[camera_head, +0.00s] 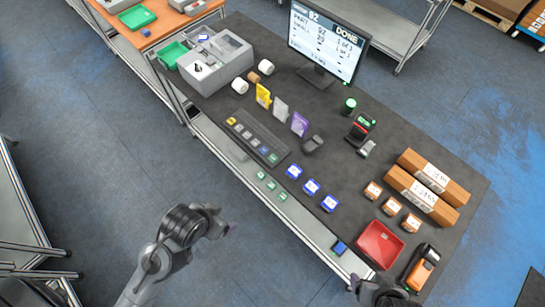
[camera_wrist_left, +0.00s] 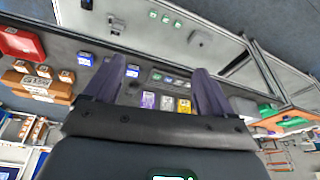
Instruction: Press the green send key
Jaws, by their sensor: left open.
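The green send key (camera_head: 273,158) appears to be the green key at the lower right end of the dark key panel (camera_head: 246,141), which also holds a yellow key (camera_head: 231,121), a blue key (camera_head: 264,151) and grey keys. My left gripper (camera_head: 226,226) is out over the floor in front of the table, apart from the panel. In the left wrist view its two fingers (camera_wrist_left: 160,84) are spread and empty, with the key panel seen beyond them. My right gripper (camera_head: 372,290) is partly cut off at the bottom edge; its jaws are unclear.
Blue-labelled boxes (camera_head: 311,187) and small green-marked items (camera_head: 271,186) lie near the panel. Upright cards (camera_head: 281,108) and a monitor (camera_head: 327,42) stand behind it. A red tray (camera_head: 379,245), orange boxes (camera_head: 428,187) and an orange terminal (camera_head: 422,268) are to the right.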

